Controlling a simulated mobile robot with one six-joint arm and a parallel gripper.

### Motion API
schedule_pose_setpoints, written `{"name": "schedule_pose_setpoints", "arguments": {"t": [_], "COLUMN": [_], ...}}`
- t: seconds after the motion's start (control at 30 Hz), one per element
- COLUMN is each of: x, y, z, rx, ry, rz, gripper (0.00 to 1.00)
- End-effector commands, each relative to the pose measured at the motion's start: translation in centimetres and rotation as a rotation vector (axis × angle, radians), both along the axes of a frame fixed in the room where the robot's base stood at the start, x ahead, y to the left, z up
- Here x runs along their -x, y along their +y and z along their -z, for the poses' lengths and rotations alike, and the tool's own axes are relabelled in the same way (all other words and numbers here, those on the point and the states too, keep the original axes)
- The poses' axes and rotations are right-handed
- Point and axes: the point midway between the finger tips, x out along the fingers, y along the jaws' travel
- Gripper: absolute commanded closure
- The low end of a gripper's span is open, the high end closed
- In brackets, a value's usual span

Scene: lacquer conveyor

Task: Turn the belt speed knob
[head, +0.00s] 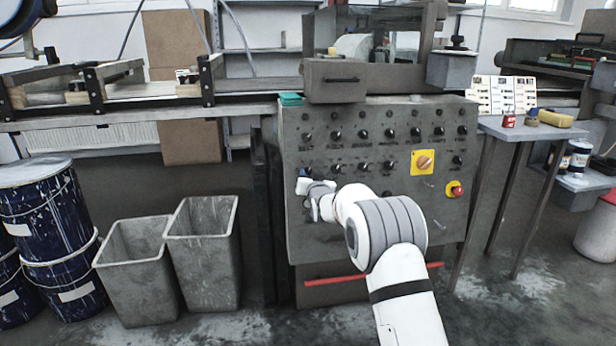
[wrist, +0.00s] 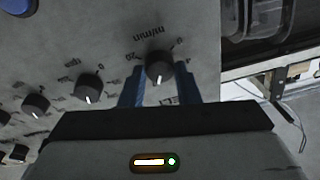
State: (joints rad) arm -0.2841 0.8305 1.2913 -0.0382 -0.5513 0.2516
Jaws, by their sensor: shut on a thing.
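The belt speed knob (wrist: 159,66) is a round black dial with a white pointer mark, on the grey control panel (head: 375,225). The lettering beside it in the wrist view reads "m/min", with scale numbers around it. The pointer faces the bottom of the wrist picture. My gripper (wrist: 160,72) has one blue finger on each side of the knob and is shut on it.
Other black knobs (wrist: 89,87) sit in a line beside the held one. The panel also has a yellow-backed orange switch (head: 424,162) and a red emergency button (head: 456,190). A red bar (head: 335,281) runs low in front. Grey bins (head: 203,245) stand left of the panel.

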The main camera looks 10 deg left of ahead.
Motion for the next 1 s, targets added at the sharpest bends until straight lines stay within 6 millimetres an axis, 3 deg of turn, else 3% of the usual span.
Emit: {"name": "schedule_pose_setpoints", "arguments": {"t": [0.07,1.0], "x": [0.02,-0.03], "y": [0.67,-0.14], "z": [0.01,0.04], "rx": [0.0,0.059], "ry": [0.0,-0.015], "rz": [-0.001,-0.01], "gripper": [0.94,0.94]}}
